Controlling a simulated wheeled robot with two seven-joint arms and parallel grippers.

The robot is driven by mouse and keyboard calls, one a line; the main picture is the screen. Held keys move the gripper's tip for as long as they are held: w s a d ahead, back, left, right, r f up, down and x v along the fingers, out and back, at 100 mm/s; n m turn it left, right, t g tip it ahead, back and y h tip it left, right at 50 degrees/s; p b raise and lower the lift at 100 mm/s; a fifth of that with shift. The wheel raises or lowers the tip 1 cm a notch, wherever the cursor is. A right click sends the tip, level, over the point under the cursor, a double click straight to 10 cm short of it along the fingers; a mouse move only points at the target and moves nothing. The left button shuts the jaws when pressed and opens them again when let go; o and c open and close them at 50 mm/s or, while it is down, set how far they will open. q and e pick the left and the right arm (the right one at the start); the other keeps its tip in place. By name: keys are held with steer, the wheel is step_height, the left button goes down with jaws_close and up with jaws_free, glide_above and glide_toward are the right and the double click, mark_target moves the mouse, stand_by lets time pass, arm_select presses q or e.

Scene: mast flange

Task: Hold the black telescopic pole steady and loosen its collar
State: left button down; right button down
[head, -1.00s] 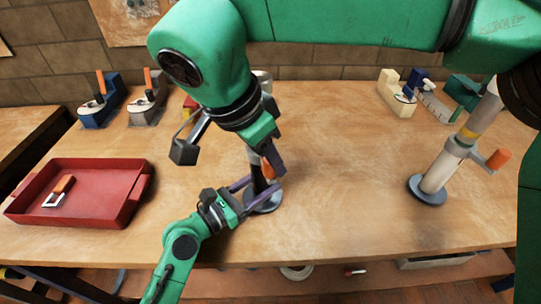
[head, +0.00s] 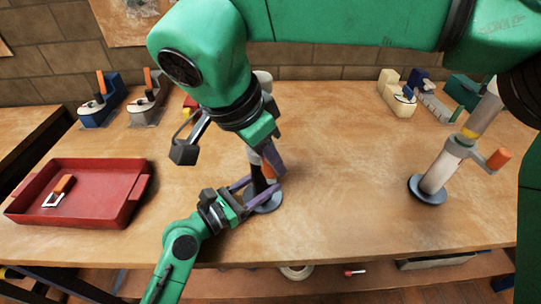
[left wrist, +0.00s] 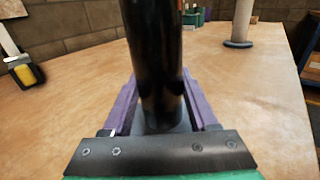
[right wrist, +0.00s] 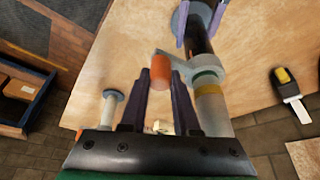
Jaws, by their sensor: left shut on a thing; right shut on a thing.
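The black telescopic pole (left wrist: 155,60) stands upright on a round grey base (head: 268,205) on the bench. My left gripper (head: 252,188) comes in low from the left, its purple fingers shut around the pole just above the base. In the right wrist view, a grey collar (right wrist: 205,66) sits where the black section meets a pale tube (right wrist: 214,112). An orange-tipped lever (right wrist: 160,76) sticks out from the collar. My right gripper (right wrist: 160,92) is shut on this orange handle. In the head view my right arm hides much of the upper pole and collar.
A red tray (head: 95,190) holding an orange-handled part (head: 60,188) lies left. A second, pale pole (head: 440,170) with an orange lever stands right. Clamp-like fixtures (head: 100,105) line the back left, and more (head: 400,95) the back right. The bench middle right is clear.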

steer(key=shift+d, duration=0.1)
steer(key=w+d+n+t+y, duration=0.1)
steer(key=w+d+n+y, duration=0.4)
steer(key=n, duration=1.1)
steer(key=shift+w+d+t+y, duration=0.3)
steer(key=shift+w, duration=1.1)
steer(key=c, duration=0.6)
jaws_free()
steer(key=shift+c, duration=0.2)
